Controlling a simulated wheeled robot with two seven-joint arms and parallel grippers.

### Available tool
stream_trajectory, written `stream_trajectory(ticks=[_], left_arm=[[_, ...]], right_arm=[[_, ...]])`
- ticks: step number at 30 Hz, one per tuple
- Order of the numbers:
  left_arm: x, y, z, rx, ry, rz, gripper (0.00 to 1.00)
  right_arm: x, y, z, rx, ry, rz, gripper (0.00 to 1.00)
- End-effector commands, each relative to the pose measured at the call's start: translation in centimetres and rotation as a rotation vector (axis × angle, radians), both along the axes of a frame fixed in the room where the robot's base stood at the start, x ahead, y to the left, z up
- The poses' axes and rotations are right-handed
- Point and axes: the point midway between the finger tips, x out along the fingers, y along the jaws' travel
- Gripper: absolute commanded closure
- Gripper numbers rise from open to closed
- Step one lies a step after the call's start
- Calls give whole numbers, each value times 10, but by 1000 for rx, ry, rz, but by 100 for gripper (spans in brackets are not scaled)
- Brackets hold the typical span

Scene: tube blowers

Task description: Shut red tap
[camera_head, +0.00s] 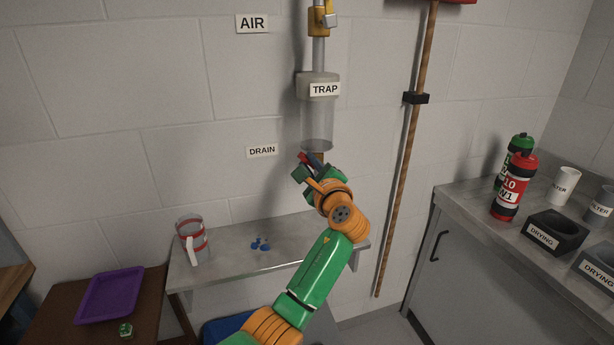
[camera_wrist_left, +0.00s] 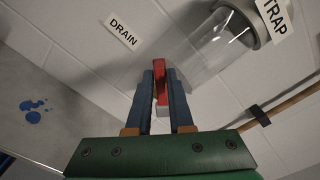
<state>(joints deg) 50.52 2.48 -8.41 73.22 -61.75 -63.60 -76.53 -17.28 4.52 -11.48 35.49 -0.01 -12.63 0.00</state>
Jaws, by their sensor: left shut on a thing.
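The red tap (camera_wrist_left: 161,80) shows in the left wrist view as a red lever between the blue fingertips of my left gripper (camera_wrist_left: 161,95). In the head view the red tap (camera_head: 303,157) shows just below the clear trap bowl (camera_head: 317,130), beside my left gripper (camera_head: 309,164). My left gripper is shut on the red tap. The clear trap bowl also shows in the left wrist view (camera_wrist_left: 208,50), up and right of the fingers. My gripper and wrist hide much of the tap's body. My right gripper is not in view.
A metal shelf (camera_head: 228,262) below the trap bears a jug with red bands (camera_head: 193,240) and blue drops (camera_head: 261,244). A purple tray (camera_head: 110,294) lies at the lower left. A wooden pole (camera_head: 404,170) stands along the wall, right of my arm. Bottles (camera_head: 508,193) stand on the right counter.

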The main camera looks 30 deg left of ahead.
Motion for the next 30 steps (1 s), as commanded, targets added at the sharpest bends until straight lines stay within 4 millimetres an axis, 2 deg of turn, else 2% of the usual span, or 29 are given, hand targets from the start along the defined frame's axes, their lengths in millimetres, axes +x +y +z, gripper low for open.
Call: stream_trajectory(ticks=[1,18,30], left_arm=[[-1,2,-6,-27,-34,4,100],[-11,10,-35,-341,-398,3,100],[-11,10,-43,-442,-515,2,100]], right_arm=[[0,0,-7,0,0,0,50],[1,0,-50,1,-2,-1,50],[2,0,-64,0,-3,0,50]])
